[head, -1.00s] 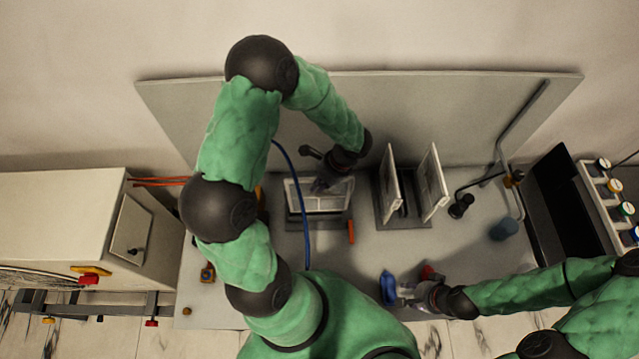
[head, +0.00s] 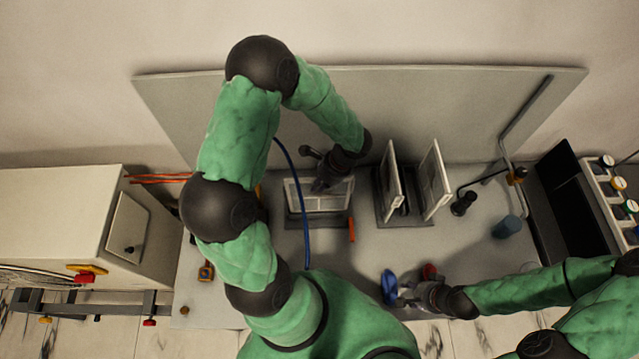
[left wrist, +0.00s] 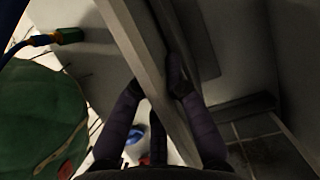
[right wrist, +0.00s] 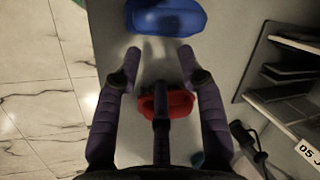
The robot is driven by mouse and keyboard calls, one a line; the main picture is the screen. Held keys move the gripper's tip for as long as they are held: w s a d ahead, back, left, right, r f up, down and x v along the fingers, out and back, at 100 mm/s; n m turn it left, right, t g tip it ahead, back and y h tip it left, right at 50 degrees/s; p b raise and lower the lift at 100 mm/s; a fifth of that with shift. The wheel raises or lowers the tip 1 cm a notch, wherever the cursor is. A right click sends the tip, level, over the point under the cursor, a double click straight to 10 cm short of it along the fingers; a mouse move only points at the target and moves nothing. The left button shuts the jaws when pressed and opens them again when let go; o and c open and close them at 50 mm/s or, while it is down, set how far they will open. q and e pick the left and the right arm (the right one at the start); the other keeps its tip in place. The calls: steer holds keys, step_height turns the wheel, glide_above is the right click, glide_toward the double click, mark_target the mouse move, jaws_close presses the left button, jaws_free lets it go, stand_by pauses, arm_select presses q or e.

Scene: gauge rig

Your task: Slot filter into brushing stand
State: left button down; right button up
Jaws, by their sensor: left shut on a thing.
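My left gripper (head: 322,184) is shut on the top edge of a white-framed filter (head: 309,200). The filter stands on edge, at or just over a dark stand base (head: 328,227); whether it is seated cannot be told. In the left wrist view, my left gripper's fingers (left wrist: 153,76) straddle the pale frame of the filter (left wrist: 139,42). My right gripper (head: 408,291) is open and empty near the front of the bench. In the right wrist view, its fingers (right wrist: 160,62) are spread above the bench.
A dark rack (head: 405,222) with two white-framed panels (head: 434,180) stands right of the held filter. A blue object (head: 388,286) and a red object (head: 429,271) lie near my right gripper. A blue hose (head: 304,225) crosses before the filter. An orange piece (head: 351,230) lies beside the base.

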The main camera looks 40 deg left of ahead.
arm_select(q)
steer(key=shift+f+b, duration=0.8)
steer(key=shift+f, duration=0.15)
steer(key=c, duration=1.2)
jaws_free()
steer(key=v, duration=1.2)
